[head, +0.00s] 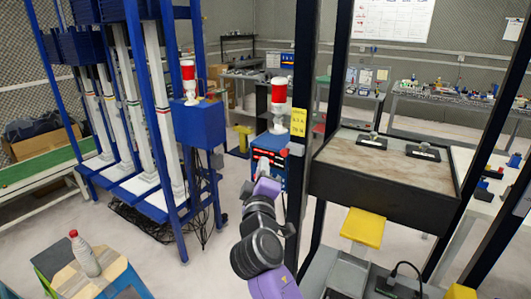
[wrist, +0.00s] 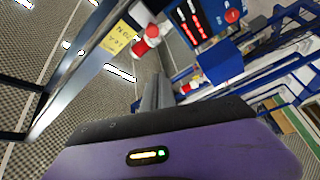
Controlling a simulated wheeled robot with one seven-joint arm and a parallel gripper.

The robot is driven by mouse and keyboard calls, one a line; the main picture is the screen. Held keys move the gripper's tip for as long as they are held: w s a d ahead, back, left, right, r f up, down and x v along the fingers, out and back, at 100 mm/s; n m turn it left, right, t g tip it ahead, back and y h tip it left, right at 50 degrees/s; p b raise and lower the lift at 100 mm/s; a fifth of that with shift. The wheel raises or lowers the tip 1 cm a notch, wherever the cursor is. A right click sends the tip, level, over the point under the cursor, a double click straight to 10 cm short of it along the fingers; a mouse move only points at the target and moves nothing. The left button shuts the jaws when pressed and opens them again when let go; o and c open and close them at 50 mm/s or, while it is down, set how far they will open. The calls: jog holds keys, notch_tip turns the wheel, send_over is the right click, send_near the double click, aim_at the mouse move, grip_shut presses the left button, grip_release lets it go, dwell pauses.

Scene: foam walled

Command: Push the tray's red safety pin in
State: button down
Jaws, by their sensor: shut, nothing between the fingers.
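The black-edged tray (head: 375,194) with a brown marbled top sits between dark posts, right of centre in the head view. My gripper (head: 264,168) is shut and empty, just left of and a little below the knob in the picture. Contact cannot be told, but a gap shows between them. In the wrist view my shut gripper (wrist: 157,92) points up the picture; I cannot clearly make out the pin there.
A blue box with a red display (head: 268,146) stands behind my gripper. A red-and-white beacon (head: 279,103) and a yellow note (head: 299,122) are above. A yellow pad (head: 362,228) is under the tray. A blue frame (head: 175,130) stands left, a bottle (head: 84,256) front left.

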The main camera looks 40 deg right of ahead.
jog(key=shift+w, duration=0.1)
dwell(0.3)
jog(key=p+x, duration=0.3)
jog(key=x, duration=0.7)
jog(key=shift+s+d+f+p, duration=0.15)
jog(key=shift+s+d+f, duration=0.2)
jog(key=shift+s, duration=0.2)
jog(key=shift+s+d+f+p, duration=0.2)
jog(key=shift+s+d+f, duration=0.1)
jog(key=shift+s, duration=0.25)
jog(key=shift+s+d+f+p, duration=0.15)
jog(key=shift+s+d+f, duration=0.15)
jog(key=shift+s, duration=0.3)
